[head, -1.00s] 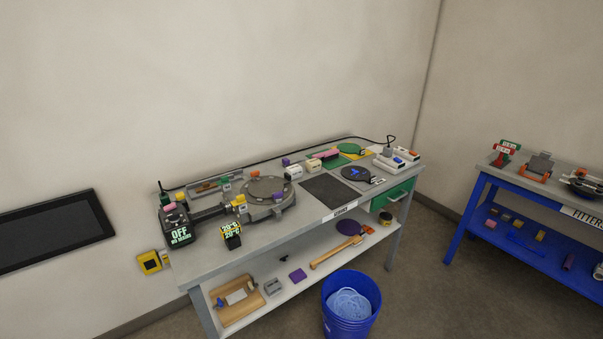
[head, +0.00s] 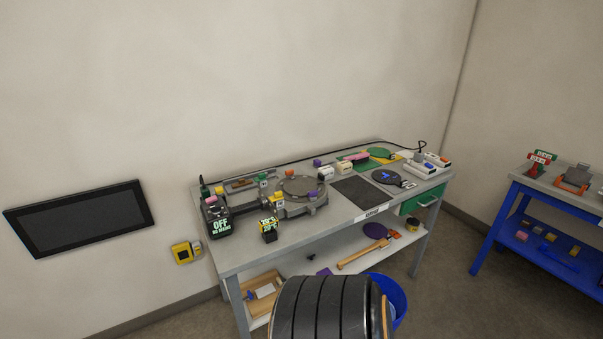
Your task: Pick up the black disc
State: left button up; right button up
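The black disc (head: 387,177) lies flat near the right end of the grey workbench top (head: 345,207). It is round and dark, with a blue mark on its face and a small light tag at its right edge. A dark part of my own body rises at the bottom middle of the head view. Neither of my grippers shows in the head view.
A grey round machine (head: 300,190) and a black display box reading OFF (head: 217,222) fill the bench's left side. A dark mat (head: 357,192) lies left of the disc. A white device (head: 425,165) stands right of it. A blue bucket (head: 397,297) stands in front.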

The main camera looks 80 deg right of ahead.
aim_at(388, 177)
jog(key=k+l, duration=0.25)
jog(key=l, duration=0.25)
jog(key=k+l, duration=0.25)
jog(key=l, duration=0.2)
jog(key=k+l, duration=0.3)
jog(key=l, duration=0.2)
jog(key=k+l, duration=0.25)
jog(key=l, duration=0.2)
jog(key=k+l+u, duration=0.1)
jog(key=k+l, duration=0.15)
jog(key=l, duration=0.25)
